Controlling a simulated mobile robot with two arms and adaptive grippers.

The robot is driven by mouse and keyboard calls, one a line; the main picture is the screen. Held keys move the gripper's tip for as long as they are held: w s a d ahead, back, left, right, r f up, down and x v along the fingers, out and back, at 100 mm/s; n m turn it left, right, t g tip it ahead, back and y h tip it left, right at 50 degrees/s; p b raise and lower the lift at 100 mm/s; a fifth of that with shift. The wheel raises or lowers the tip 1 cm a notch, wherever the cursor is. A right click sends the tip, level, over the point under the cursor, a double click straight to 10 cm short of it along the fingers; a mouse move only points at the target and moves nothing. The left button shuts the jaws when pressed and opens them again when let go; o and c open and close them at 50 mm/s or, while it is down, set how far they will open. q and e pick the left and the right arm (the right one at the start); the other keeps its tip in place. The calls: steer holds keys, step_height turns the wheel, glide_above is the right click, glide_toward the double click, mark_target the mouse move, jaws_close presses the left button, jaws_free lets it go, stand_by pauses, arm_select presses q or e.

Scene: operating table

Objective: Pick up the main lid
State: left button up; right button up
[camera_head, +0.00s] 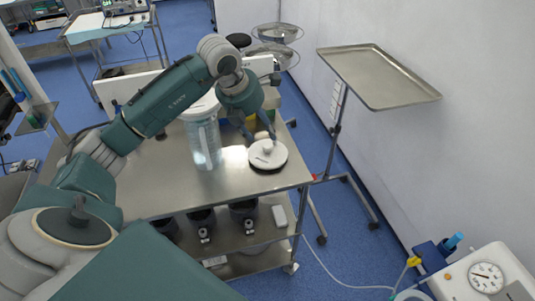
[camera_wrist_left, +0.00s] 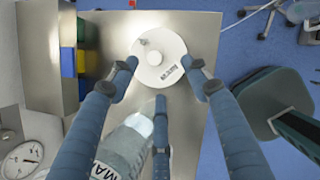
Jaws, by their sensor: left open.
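The main lid (camera_head: 267,156) is a round white disc with a small knob, lying flat on the metal cart top (camera_head: 160,190) near its right front corner. Whether the fingertips touch the lid cannot be told. My right gripper is not in view.
A tall clear canister (camera_head: 205,145) stands on the cart close to the left of the lid. Blue and yellow bins (camera_wrist_left: 87,50) are at the cart's back. A metal tray on a stand (camera_head: 375,75) is to the right. The cart's front right is clear.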

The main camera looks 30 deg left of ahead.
mark_target(267, 145)
arm_select(q)
steer(key=x, duration=0.2)
steer(key=a+p+x, duration=0.1)
steer(key=x, duration=0.2)
steer(key=shift+s+f, duration=0.1)
steer(key=shift+w+f+p, duration=0.25)
steer(key=shift+f+p, duration=0.25)
steer(key=p+x, duration=0.1)
steer(key=x, duration=0.2)
steer(key=shift+w+a+f, duration=0.1)
steer(key=shift+w+f, duration=0.05)
steer(key=shift+f, duration=0.15)
steer(key=shift+w+f, duration=0.15)
steer(key=shift+f, duration=0.25)
steer(key=shift+c, duration=0.2)
jaws_close()
